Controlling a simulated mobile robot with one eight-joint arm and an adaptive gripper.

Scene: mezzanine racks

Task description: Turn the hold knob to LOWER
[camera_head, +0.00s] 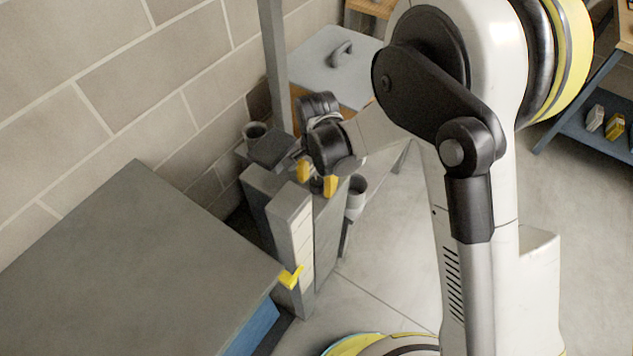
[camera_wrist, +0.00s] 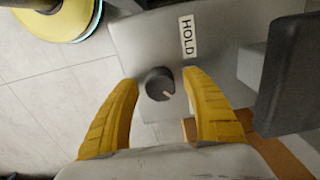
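The hold knob (camera_wrist: 160,84) is a small dark round knob with a pale pointer mark, on a grey panel face (camera_wrist: 145,38). The pointer points to the lower right in the wrist view. A white label reading HOLD (camera_wrist: 188,36) is beside it. My gripper (camera_wrist: 162,77) is open, its yellow fingertips on either side of the knob, with visible gaps to it. No LOWER marking is readable. In the head view my gripper (camera_head: 317,179) is over the top of a grey box-shaped post (camera_head: 292,225); the knob is hidden there.
A dark grey block (camera_wrist: 290,75) stands close beside the right finger in the wrist view. A brick wall (camera_head: 130,70) and an upright pole (camera_head: 274,60) are behind.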

